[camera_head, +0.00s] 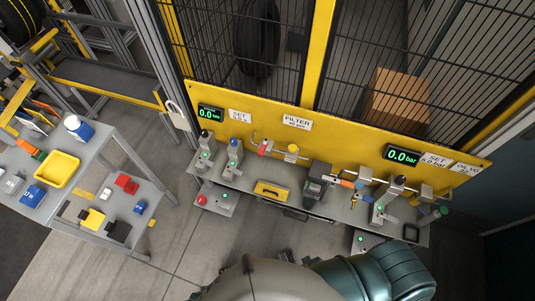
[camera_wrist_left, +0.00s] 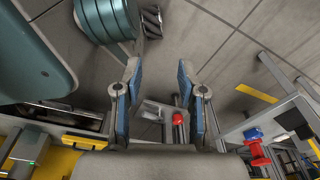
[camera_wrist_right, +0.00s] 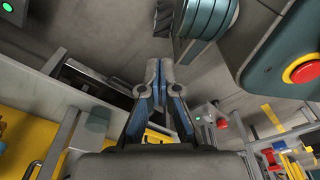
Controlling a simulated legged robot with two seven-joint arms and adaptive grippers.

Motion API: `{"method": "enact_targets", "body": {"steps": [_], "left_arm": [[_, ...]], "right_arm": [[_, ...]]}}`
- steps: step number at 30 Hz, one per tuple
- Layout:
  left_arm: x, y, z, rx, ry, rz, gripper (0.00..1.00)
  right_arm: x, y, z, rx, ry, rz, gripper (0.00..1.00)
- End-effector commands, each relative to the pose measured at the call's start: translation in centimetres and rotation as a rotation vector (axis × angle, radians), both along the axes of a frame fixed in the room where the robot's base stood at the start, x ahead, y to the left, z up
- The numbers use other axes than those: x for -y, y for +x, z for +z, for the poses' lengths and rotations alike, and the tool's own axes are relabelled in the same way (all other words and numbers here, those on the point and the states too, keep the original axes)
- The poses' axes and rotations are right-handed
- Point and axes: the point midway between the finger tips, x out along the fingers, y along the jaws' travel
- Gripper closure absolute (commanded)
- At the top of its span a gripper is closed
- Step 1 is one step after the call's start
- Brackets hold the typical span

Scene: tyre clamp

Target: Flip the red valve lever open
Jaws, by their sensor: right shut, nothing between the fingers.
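A small red part (camera_head: 264,147), which looks like the red valve lever, sits on the pipe fittings along the yellow panel in the head view. It is too small to tell its angle. A yellow valve part (camera_head: 292,150) is just to its right. My left gripper (camera_wrist_left: 158,68) is open and empty, its blue-padded fingers spread above the floor in the left wrist view. My right gripper (camera_wrist_right: 159,68) is shut with its fingertips together and nothing between them. In the head view, I cannot clearly make out either gripper; both appear away from the red part.
The grey bench (camera_head: 235,180) holds clamp fixtures, a yellow case (camera_head: 272,190) and a dark device (camera_head: 318,183). A red button (camera_head: 201,200) is at its lower left. A side table (camera_head: 100,160) with a yellow tray (camera_head: 57,169) stands left. Bare floor lies between.

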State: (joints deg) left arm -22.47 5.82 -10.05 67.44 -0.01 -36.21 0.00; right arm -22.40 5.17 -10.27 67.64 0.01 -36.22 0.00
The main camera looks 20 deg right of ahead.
Motion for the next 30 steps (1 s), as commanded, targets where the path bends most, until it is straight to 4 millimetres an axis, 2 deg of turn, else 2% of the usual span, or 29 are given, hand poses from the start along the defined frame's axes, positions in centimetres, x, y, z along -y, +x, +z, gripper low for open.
{"method": "enact_targets", "body": {"steps": [2,5,8,9,11,12,14,15,17,18,21,22,24,25,27,30], "left_arm": [[0.5,0.7,0.1,0.015,-0.009,0.005,0.6],[1.5,3.7,0.3,0.099,-0.03,0.001,0.6],[3.3,9.8,1.6,0.3,-0.077,-0.009,0.6],[4.4,13.0,2.9,0.416,-0.107,-0.014,0.6],[6.1,17.9,6.1,0.615,-0.159,-0.021,0.6],[7.1,20.8,8.9,0.755,-0.196,-0.026,0.6],[8.4,24.0,13.8,0.958,-0.253,-0.027,0.6],[9.0,25.5,17.4,1.09,-0.29,-0.027,0.6],[9.6,26.8,22.7,1.272,-0.341,-0.024,0.6],[9.8,27.1,26.1,1.382,-0.374,-0.02,0.6],[9.7,26.5,33.2,1.608,-0.438,-0.007,0.6],[9.5,26.2,34.9,1.661,-0.453,-0.004,0.6],[9.2,25.4,38.0,1.758,-0.479,0.003,0.6],[9.1,25.1,39.0,1.786,-0.486,0.005,0.6],[8.9,24.6,40.6,1.832,-0.497,0.007,0.6],[8.9,24.4,41.4,1.853,-0.502,0.007,0.6]], "right_arm": [[-0.1,0.1,-0.1,0.003,0.004,-0.009,1.0],[0.1,3.2,-0.5,0.071,0.025,-0.068,1.0],[0.4,9.5,-1.0,0.222,0.102,-0.219,1.0],[0.5,12.9,-0.9,0.304,0.158,-0.305,1.0],[0.6,18.4,-0.1,0.439,0.274,-0.451,1.0],[0.6,21.9,0.8,0.525,0.369,-0.549,1.0],[0.7,26.6,2.7,0.636,0.529,-0.687,1.0],[0.8,29.3,4.1,0.699,0.643,-0.77,1.0],[0.9,32.6,6.5,0.77,0.82,-0.875,1.0],[0.9,34.3,8.1,0.802,0.935,-0.935,1.0],[1.2,37.2,11.7,0.85,1.185,-1.038,1.0],[1.2,37.8,12.6,0.855,1.247,-1.06,1.0],[1.4,38.7,14.3,0.861,1.359,-1.094,1.0],[1.4,39.0,14.9,0.861,1.395,-1.103,1.0],[1.5,39.4,15.9,0.861,1.45,-1.116,1.0],[1.6,39.6,16.6,0.862,1.477,-1.121,1.0]]}}
